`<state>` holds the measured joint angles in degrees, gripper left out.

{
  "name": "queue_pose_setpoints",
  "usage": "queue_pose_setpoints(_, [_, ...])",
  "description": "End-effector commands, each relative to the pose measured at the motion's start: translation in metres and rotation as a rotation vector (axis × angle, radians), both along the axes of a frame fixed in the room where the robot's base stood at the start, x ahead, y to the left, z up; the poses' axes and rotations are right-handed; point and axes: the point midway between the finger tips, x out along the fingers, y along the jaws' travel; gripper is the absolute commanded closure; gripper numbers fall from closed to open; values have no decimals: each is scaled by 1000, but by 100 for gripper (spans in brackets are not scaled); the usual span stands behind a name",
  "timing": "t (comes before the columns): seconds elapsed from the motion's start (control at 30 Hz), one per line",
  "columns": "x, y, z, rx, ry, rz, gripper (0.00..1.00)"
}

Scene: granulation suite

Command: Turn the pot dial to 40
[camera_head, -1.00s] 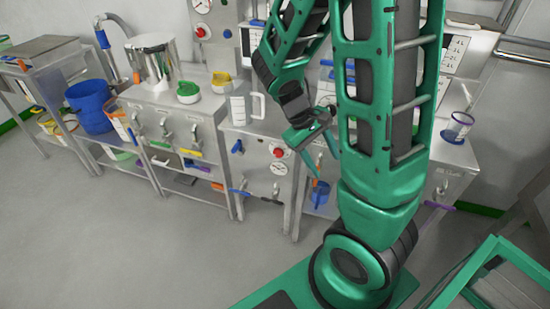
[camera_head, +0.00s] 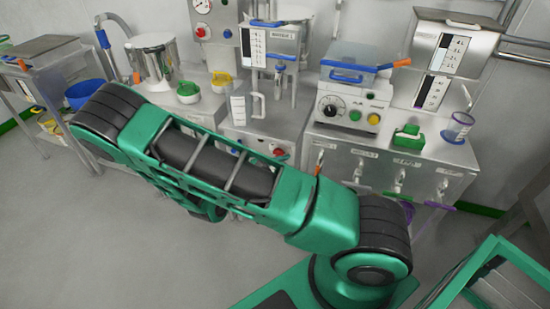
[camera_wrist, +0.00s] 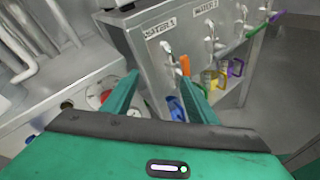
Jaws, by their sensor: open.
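A round dial (camera_head: 330,106) with a black knob and pale scale is on the front of a steel box unit (camera_head: 372,84) with a blue-handled lid, in the head view. Its setting is too small to read, and I cannot tell for certain that it is the pot dial. My gripper (camera_wrist: 160,77) is open and empty in the wrist view, its two green fingers apart. It faces a cabinet front (camera_wrist: 152,62) marked with water labels. A red round knob (camera_wrist: 106,96) shows partly behind the left finger. In the head view my gripper is hidden behind my arm.
A steel pot (camera_head: 152,52) stands on the left cabinet. A clear jug (camera_head: 238,106) and green block (camera_head: 407,138) stand on the cabinets. The floor (camera_head: 70,235) at left is clear.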

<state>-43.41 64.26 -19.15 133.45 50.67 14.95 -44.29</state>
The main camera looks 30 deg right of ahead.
Motion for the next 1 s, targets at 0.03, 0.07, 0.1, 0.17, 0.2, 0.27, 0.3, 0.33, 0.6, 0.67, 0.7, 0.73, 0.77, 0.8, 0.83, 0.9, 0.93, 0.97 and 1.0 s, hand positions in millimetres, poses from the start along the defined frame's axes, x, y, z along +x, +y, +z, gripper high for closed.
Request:
queue_pose_setpoints(0.03, [6, 5, -7, -48, 38, 65, 47])
queue_pose_setpoints(0.07, [10, 8, -11, -75, 59, 102, 47])
queue_pose_setpoints(0.1, [15, 12, -15, -110, 86, 151, 47])
queue_pose_setpoints(0.17, [23, 19, -22, -163, 127, 223, 47])
queue_pose_setpoints(0.2, [27, 24, -27, -199, 154, 270, 47])
queue_pose_setpoints(0.27, [34, 30, -33, -251, 192, 337, 47])
queue_pose_setpoints(0.3, [38, 35, -37, -283, 214, 376, 47])
queue_pose_setpoints(0.33, [40, 38, -40, -305, 230, 405, 47])
queue_pose_setpoints(0.6, [53, 56, -54, -428, 314, 552, 47])
queue_pose_setpoints(0.67, [55, 56, -55, -437, 319, 561, 47])
queue_pose_setpoints(0.7, [57, 55, -55, -440, 321, 563, 47])
queue_pose_setpoints(0.73, [58, 53, -56, -440, 322, 565, 47])
queue_pose_setpoints(0.77, [59, 51, -56, -440, 322, 564, 47])
queue_pose_setpoints(0.8, [62, 47, -56, -439, 322, 562, 47])
queue_pose_setpoints(0.83, [64, 44, -56, -439, 321, 561, 47])
queue_pose_setpoints(0.9, [71, 35, -55, -438, 320, 560, 47])
queue_pose_setpoints(0.93, [74, 31, -56, -438, 319, 559, 47])
queue_pose_setpoints(0.97, [77, 27, -56, -437, 320, 560, 47])
queue_pose_setpoints(1.0, [82, 21, -55, -438, 321, 558, 47])
